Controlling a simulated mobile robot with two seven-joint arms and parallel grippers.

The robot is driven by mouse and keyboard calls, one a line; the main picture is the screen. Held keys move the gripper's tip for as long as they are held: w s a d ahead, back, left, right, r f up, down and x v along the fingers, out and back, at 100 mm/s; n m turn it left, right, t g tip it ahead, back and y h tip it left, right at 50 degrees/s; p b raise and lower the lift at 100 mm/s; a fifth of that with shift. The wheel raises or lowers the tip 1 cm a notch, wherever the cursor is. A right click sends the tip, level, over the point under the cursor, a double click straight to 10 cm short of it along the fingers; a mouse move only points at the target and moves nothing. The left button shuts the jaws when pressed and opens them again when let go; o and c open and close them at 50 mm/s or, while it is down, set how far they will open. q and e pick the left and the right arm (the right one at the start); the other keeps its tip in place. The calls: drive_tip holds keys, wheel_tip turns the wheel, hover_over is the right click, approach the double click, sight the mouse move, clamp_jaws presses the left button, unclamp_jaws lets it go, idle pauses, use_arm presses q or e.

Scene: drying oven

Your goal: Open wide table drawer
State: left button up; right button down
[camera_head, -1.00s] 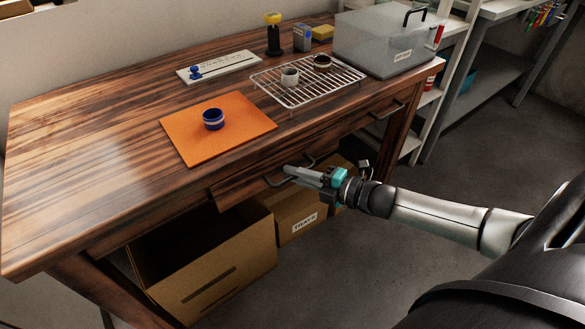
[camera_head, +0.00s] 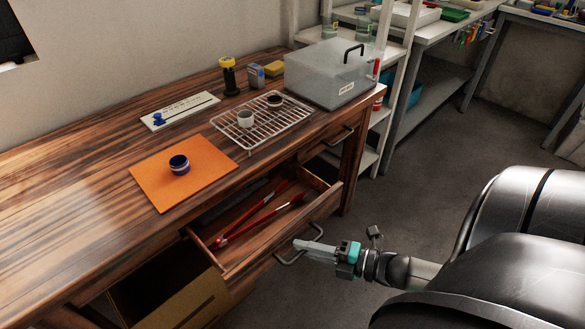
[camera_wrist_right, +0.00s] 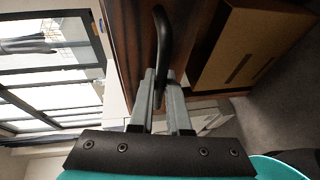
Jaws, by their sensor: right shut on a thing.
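The wide table drawer (camera_head: 290,237) is pulled out from under the wooden table, and its inside shows. Red-handled tools (camera_head: 256,219) lie in it. Its grey bar handle (camera_head: 315,235) is on the drawer front. My right gripper (camera_head: 300,245) is at the handle, in front of the drawer. In the right wrist view the dark handle (camera_wrist_right: 162,45) runs between the two fingers of the gripper (camera_wrist_right: 160,90), which are shut on it. My left gripper is not in view.
A second, narrower drawer (camera_head: 325,145) sits to the right. A cardboard box (camera_head: 190,300) stands below. Open floor lies at right.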

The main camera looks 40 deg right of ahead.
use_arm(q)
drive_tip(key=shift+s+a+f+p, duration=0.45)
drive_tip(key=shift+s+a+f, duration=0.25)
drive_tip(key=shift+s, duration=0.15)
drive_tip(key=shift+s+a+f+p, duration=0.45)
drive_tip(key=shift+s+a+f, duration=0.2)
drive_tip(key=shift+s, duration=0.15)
use_arm(e)
drive_tip(key=s, duration=0.7)
drive_tip(key=shift+d, duration=0.3)
drive_tip(key=c, duration=0.9)
unclamp_jaws()
drive_tip(key=shift+s, duration=0.1)
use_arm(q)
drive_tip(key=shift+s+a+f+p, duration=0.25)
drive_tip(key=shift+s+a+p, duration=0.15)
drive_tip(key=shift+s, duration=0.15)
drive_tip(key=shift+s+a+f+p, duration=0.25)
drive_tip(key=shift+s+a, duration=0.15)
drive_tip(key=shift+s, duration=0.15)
use_arm(e)
drive_tip(key=v, duration=1.5)
drive_tip(key=shift+d, duration=0.1)
